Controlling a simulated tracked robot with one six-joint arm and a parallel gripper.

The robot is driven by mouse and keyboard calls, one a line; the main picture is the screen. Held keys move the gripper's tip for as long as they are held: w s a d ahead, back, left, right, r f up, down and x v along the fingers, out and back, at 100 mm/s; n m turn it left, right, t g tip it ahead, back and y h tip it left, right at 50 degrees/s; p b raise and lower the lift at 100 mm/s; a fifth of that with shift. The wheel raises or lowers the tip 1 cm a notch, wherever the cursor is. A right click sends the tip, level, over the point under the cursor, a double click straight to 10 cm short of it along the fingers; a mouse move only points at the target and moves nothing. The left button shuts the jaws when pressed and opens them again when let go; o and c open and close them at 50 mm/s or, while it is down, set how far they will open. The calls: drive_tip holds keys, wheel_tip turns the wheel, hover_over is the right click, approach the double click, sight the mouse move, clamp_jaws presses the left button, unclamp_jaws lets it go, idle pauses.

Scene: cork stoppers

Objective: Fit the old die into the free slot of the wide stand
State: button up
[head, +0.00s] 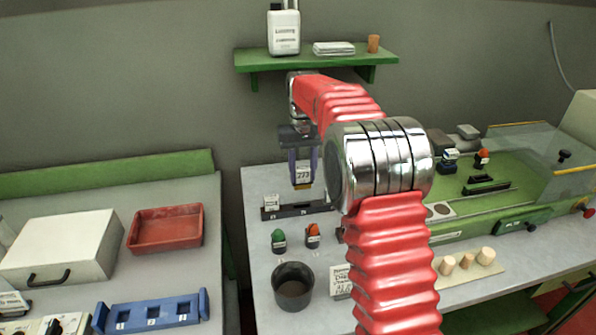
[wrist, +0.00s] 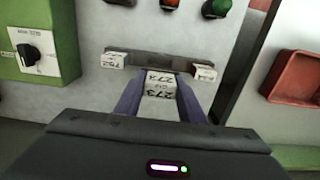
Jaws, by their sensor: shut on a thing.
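My gripper (head: 301,165) is shut on a white die marked 273 (head: 303,174), with a brass-coloured lower end. It holds the die upright above the long dark stand (head: 297,211), apparently clear of it. In the wrist view the die (wrist: 158,89) is between the fingers, in front of the middle of the dark stand (wrist: 150,61). One white die (wrist: 116,60) sits at the stand's left end and another (wrist: 205,73) at its right end. In the head view one of these (head: 271,201) shows at the left; my arm hides the right end. The middle slot itself is hidden.
A green (head: 278,240) and an orange-topped item (head: 313,236) stand in front of the dark stand. A dark cup (head: 292,286) is nearer. A blue slotted stand (head: 152,314) and red tray (head: 167,229) are on the left table. A green shelf (head: 316,60) hangs behind.

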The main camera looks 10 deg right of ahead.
sight(302, 187)
drive_tip(key=shift+f, duration=2.85)
drive_tip(key=shift+s+f, duration=0.1)
drive_tip(key=shift+f, duration=1.45)
idle(1.5)
drive_tip(key=o, duration=1.2)
drive_tip(key=shift+r, duration=0.1)
wheel_tip(302, 187, up, 14)
drive_tip(key=shift+f, duration=0.25)
